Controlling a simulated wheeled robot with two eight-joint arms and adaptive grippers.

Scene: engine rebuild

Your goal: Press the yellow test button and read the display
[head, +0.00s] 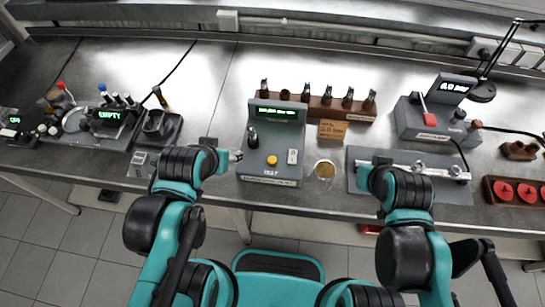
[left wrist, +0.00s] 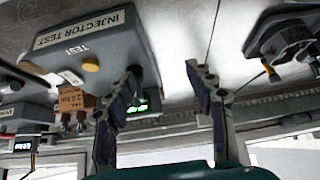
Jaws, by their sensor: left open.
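The grey injector tester (head: 262,140) stands on the bench in the middle of the head view. Its yellow test button (head: 272,160) sits above the TEST label; the button also shows in the left wrist view (left wrist: 91,64). The display (head: 277,112) is lit with green text too small to read; it is partly hidden by a finger in the left wrist view (left wrist: 143,103). My left gripper (left wrist: 162,95) is open and empty, and in the head view it is just left of the tester, apart from the button. My right gripper is mostly hidden behind its arm at the grey tray.
A brown rack (head: 318,104) with several injectors stands behind the tester. An orange-brown box (head: 332,129) and a round cup (head: 325,170) are to its right. A grey tray (head: 455,194) holds a metal tool.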

